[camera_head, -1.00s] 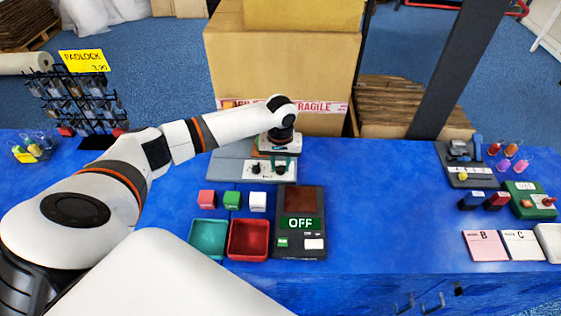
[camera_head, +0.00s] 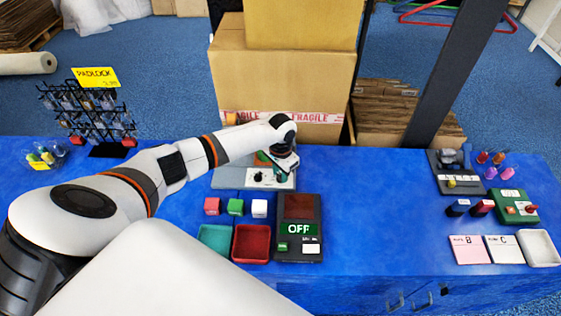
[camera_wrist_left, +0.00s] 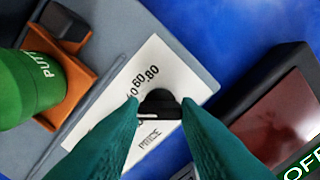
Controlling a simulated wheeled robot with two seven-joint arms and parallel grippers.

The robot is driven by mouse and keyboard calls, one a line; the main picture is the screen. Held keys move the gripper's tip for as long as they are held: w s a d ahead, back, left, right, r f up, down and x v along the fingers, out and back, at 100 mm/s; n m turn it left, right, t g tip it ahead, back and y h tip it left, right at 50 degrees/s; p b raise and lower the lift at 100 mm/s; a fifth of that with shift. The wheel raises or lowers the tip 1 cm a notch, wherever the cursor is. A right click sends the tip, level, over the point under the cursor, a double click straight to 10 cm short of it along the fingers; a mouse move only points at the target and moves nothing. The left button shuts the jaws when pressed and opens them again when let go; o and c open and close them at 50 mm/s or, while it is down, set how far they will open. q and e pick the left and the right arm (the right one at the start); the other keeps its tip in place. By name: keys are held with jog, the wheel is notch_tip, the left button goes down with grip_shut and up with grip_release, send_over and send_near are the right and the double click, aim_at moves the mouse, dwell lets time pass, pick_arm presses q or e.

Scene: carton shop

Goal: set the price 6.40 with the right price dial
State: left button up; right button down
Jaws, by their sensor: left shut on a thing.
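The price panel (camera_head: 247,184) is a white plate with dials on a grey base. Its left dial (camera_head: 257,177) is a small black knob. The right price dial (camera_wrist_left: 158,101) is a black knob in the left wrist view, with the marks 60 and 80 and the word PRICE beside it. My left gripper (camera_wrist_left: 160,108) is shut on this dial, a teal finger on each side. In the head view the left gripper (camera_head: 279,174) is over the panel's right end and hides that dial. The fingers cover part of the scale, so the set value cannot be read. My right gripper is not in view.
A dark device (camera_head: 297,255) reading OFF stands just in front of the panel. Coloured cubes (camera_head: 235,207) and a red tray (camera_head: 251,257) are beside it. A green PUTTY container (camera_wrist_left: 25,85) stands behind the panel.

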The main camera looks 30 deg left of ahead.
pick_arm(q)
jog(key=shift+w+r+m+p, duration=0.1)
jog(key=shift+m+p, duration=0.25)
jog(key=shift+m, duration=0.85)
jog(key=o, duration=1)
notch_tip(320, 180, up, 12)
jog(key=shift+b, duration=0.4)
